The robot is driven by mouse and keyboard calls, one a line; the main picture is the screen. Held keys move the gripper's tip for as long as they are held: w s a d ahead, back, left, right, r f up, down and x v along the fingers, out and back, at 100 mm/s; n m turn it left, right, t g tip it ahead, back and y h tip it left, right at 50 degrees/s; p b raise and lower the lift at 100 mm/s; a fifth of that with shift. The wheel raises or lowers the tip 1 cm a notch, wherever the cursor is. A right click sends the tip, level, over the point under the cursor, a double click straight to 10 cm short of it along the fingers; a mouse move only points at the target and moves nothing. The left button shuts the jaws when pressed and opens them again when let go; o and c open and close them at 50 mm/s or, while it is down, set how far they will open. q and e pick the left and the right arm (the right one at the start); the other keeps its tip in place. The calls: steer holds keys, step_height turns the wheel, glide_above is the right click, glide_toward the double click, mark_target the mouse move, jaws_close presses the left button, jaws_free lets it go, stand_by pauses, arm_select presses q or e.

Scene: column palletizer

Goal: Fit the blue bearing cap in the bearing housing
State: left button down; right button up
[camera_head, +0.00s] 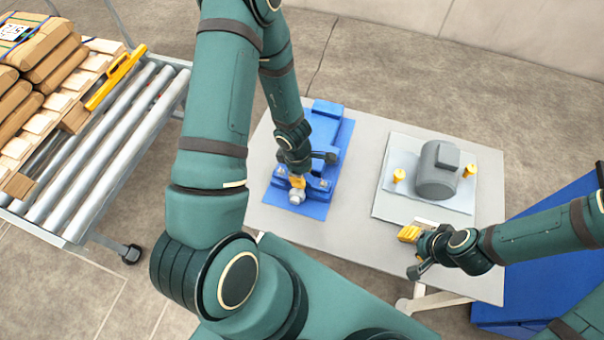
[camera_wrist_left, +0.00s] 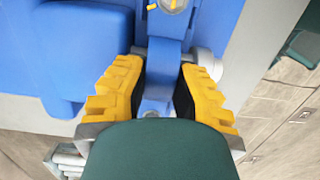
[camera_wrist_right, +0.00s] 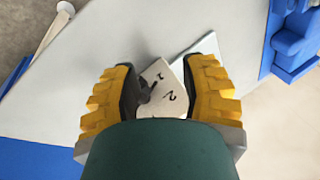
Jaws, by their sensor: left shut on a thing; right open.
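The blue bearing cap (camera_wrist_left: 165,65) is between the yellow fingers of my left gripper (camera_wrist_left: 158,92), which is shut on it. In the head view my left gripper (camera_head: 298,182) is low over the near end of the blue bearing housing (camera_head: 318,185). A grey shaft end (camera_head: 296,197) shows just below the fingers, and grey shaft parts (camera_wrist_left: 204,57) show beside the cap in the left wrist view. The fingers hide how the cap meets the housing. My right gripper (camera_head: 411,232) is open over the table's near edge.
The grey table (camera_head: 262,207) also carries a grey motor (camera_head: 437,172) on a pale plate (camera_head: 462,205), with two yellow-headed pieces (camera_head: 399,175) beside it. A plate marked "2" (camera_wrist_right: 175,98) shows between the right fingers. A roller conveyor (camera_head: 115,150) stands left, a blue box (camera_head: 540,290) right.

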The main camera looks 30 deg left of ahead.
arm_select(q)
steer(key=shift+f, duration=0.1)
stand_by(0.5)
stand_by(0.3)
steer(key=c, duration=0.8)
jaws_free()
steer(key=shift+s+a+r, duration=0.1)
steer(key=shift+a+r, duration=0.1)
steer(key=shift+r, duration=1.8)
steer(key=shift+a+r, duration=0.25)
steer(key=shift+r, duration=1.75)
steer(key=shift+s+a+r, duration=0.1)
steer(key=shift+a+r, duration=0.1)
steer(key=shift+r, duration=1.8)
